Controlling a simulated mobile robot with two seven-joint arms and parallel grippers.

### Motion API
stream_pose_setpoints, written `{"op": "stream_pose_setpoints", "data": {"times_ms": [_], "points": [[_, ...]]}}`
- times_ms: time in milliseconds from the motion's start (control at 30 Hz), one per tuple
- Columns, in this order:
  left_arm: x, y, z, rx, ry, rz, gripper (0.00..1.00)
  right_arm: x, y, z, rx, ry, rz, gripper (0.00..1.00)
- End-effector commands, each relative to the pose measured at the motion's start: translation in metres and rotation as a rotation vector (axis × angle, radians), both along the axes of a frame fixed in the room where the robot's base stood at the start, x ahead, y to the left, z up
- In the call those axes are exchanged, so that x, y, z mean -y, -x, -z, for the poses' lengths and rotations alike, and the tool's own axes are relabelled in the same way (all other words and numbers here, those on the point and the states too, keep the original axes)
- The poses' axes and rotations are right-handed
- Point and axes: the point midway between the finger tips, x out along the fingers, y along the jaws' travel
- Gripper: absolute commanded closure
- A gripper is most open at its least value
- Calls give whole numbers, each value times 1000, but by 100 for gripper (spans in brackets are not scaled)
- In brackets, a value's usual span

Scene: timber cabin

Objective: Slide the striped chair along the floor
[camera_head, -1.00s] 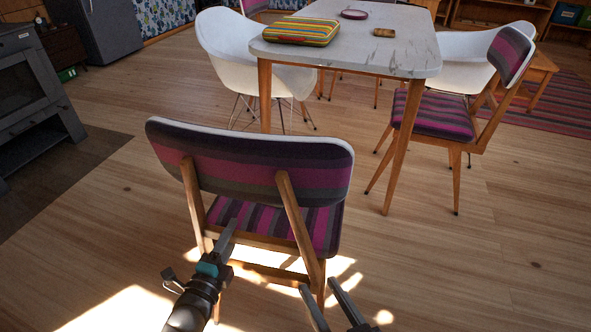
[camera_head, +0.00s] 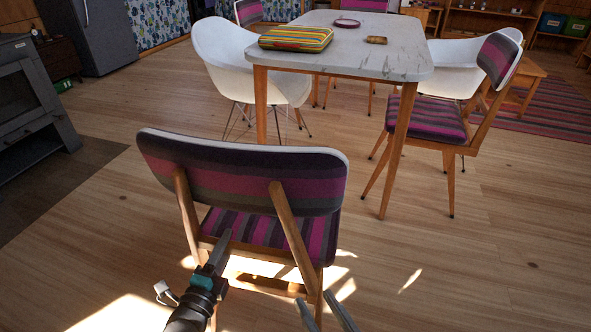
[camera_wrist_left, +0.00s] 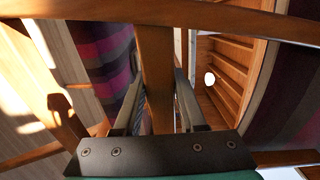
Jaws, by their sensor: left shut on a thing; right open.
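The striped chair (camera_head: 262,178) stands upright in the near middle of the head view, its purple, pink and grey backrest towards me and its seat beyond. Its frame and legs are wood. My left gripper (camera_head: 222,248) is at the chair's left rear frame, below the backrest. The left wrist view shows its two fingers (camera_wrist_left: 160,105) closed on either side of a wooden frame bar (camera_wrist_left: 156,70). My right gripper (camera_head: 314,298) is open, low by the chair's right rear leg. Whether it touches the leg is unclear.
A pale marble-topped table (camera_head: 385,62) stands beyond, with a striped case (camera_head: 297,38) on it. A white chair (camera_head: 230,65) and another striped chair (camera_head: 430,117) flank it. A stove (camera_head: 30,100) is at left. Wooden floor (camera_head: 490,260) is clear at right.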

Motion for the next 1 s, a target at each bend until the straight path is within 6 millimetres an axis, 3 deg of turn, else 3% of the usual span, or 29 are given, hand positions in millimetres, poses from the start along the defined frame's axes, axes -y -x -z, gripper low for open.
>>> {"op": "stream_pose_setpoints", "data": {"times_ms": [433, 467, 500, 733, 1000], "points": [[2, -3, -1, 15, 5, 3, 100, 0, 0, 5, 0, 0, 0, 50], [2, -3, -1, 15, 5, 3, 57, 0, 0, 5, 0, 0, 0, 50], [2, -3, -1, 14, 5, 3, 52, 0, 0, 5, 0, 0, 0, 50], [1, -2, 2, 8, 2, 2, 26, 0, 0, 6, 0, 0, 0, 50], [0, -1, 4, 3, 1, 1, 25, 0, 0, 6, -1, 1, 1, 50]]}}
